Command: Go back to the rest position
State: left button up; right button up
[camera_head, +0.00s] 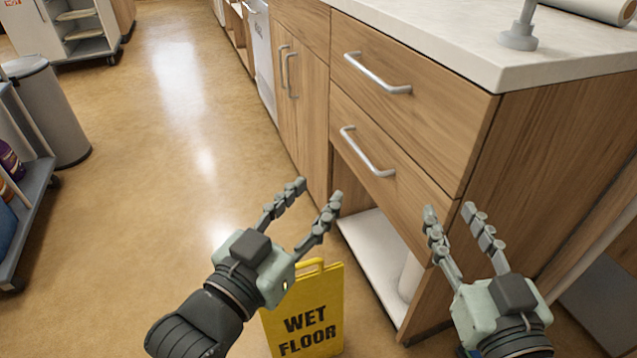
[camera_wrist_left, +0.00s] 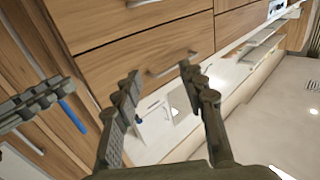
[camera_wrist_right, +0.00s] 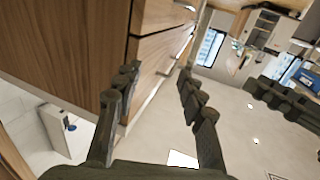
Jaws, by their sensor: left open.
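Neither gripper visibly holds anything. Whether the fingers touch the cabinet cannot be told.
The cabinet (camera_head: 408,125) has two drawers with metal handles and an open white lower shelf (camera_head: 372,255). A yellow wet floor sign (camera_head: 310,320) stands below my left gripper. A grey bin (camera_head: 48,115) and a cart stand at the left. The floor between is clear.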

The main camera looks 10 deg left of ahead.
pick_arm(q)
jog(key=s+a+f+g+y+p, duration=0.1)
jog(key=a+f+g+y+p, duration=0.15)
jog(key=f, duration=0.55)
jog(key=a+f+g+y+p, duration=0.1)
jog(key=a+f+g+p, duration=0.3)
jog(key=f, duration=0.4)
pick_arm(e)
jog(key=s+d+f+g+h, duration=0.1)
jog(key=d+f+g+h, duration=0.2)
jog(key=f, duration=0.5)
jog(key=d+f+g+h, duration=0.1)
jog(key=d+f+g, duration=0.3)
jog(key=f, duration=0.4)
pick_arm(q)
jog(key=s+a+f+n+g+y+p, duration=0.2)
jog(key=s+a+f+g+y+p, duration=0.1)
jog(key=s+a+f+g, duration=0.4)
notch_tip(320, 180, down, 4)
jog(key=s+a, duration=0.2)
jog(key=shift+s+a+r, duration=0.15)
jog(key=shift+s+a, duration=0.2)
jog(key=shift+s, duration=0.05)
pick_arm(e)
jog(key=s+d+f+m+g+h, duration=0.2)
jog(key=s+d+f+g, duration=0.4)
jog(key=s+d+f, duration=0.3)
jog(key=shift+s+d+f, duration=0.15)
jog(key=shift+s+f, duration=0.25)
jog(key=shift+f, duration=0.45)
